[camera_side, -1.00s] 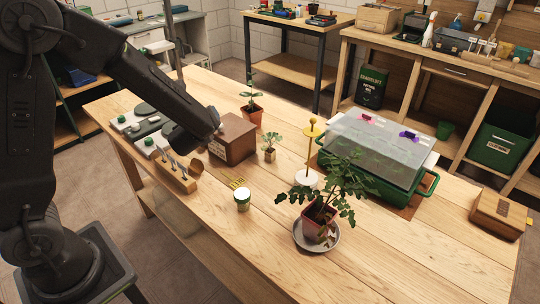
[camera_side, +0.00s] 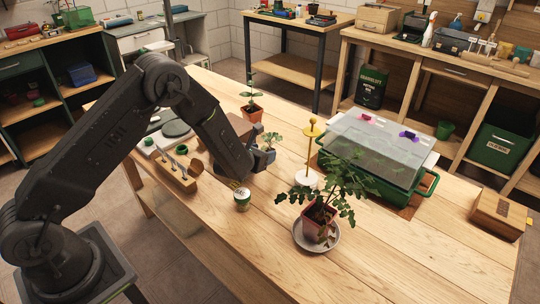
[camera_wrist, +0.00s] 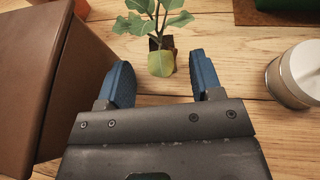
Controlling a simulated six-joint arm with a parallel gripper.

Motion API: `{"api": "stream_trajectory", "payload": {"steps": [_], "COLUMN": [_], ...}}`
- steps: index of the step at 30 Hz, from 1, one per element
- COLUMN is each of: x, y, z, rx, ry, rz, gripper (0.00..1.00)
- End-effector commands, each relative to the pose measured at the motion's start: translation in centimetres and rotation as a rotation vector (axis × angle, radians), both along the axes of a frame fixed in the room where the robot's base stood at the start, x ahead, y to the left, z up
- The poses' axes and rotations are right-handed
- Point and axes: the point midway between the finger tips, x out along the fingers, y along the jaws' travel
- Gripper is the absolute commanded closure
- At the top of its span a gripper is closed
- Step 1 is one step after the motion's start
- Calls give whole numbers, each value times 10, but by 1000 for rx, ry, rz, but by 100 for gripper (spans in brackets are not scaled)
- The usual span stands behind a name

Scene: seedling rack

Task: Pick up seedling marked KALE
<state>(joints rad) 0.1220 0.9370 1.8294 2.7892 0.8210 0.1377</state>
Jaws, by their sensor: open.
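A small seedling with broad green leaves (camera_wrist: 152,20) stands upright on the table in the wrist view. Its dark little pot has a yellow-green tag (camera_wrist: 161,63) on the front, with no readable lettering. My gripper (camera_wrist: 163,78) is open and empty, its two blue fingers pointing toward the pot, which sits just beyond and between the fingertips. In the side view, the seedling's leaves (camera_side: 271,138) show just above my gripper (camera_side: 266,156), which hides its pot. I cannot read a KALE marking in either view.
A brown wooden box (camera_wrist: 45,80) is close beside my left finger. A potted tomato-like plant (camera_side: 330,185), a lidded green propagator (camera_side: 380,175) and a small pale pot (camera_side: 242,203) are nearby.

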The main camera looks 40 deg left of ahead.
Motion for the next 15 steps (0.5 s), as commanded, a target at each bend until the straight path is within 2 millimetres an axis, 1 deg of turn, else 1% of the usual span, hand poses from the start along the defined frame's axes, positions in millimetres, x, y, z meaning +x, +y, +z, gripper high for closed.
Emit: {"api": "stream_trajectory", "payload": {"steps": [3,8,15], "x": [10,17,46], "y": [2,3,5], "z": [-4,-8,-20], "rx": [-1,-1,-1], "ry": [0,0,0], "rz": [1,1,1], "gripper": [40,40,40]}}
